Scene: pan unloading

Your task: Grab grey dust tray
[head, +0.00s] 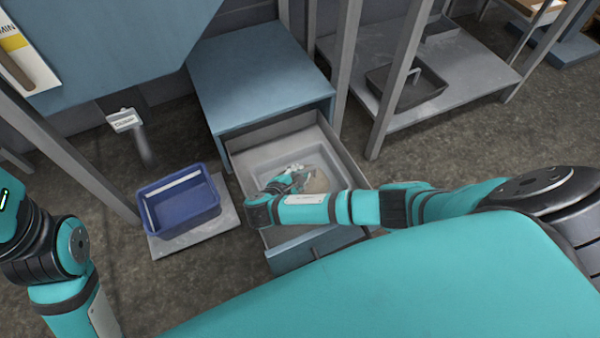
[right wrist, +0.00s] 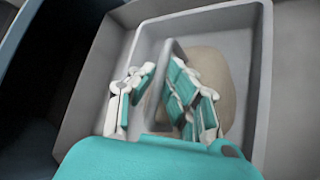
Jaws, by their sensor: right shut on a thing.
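The grey dust tray (head: 268,158) lies inside the open drawer of a blue cabinet, with a pale beige heap (head: 318,182) in it. In the right wrist view the tray (right wrist: 205,27) fills the middle, and the heap (right wrist: 213,70) lies at its right side. My right gripper (head: 294,172) reaches down into the tray. In the right wrist view its fingers (right wrist: 162,88) stand on both sides of an upright thin grey handle (right wrist: 168,65) and are shut on it. The handle's lower part is partly hidden by the fingers. My left gripper is out of view; only its arm shows.
The drawer (head: 340,160) surrounds the tray, below the blue cabinet top (head: 260,75). A blue bin (head: 180,203) stands on a grey platform to the left. A dark tray (head: 407,85) with a handle sits on a low shelf at upper right, behind metal posts.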

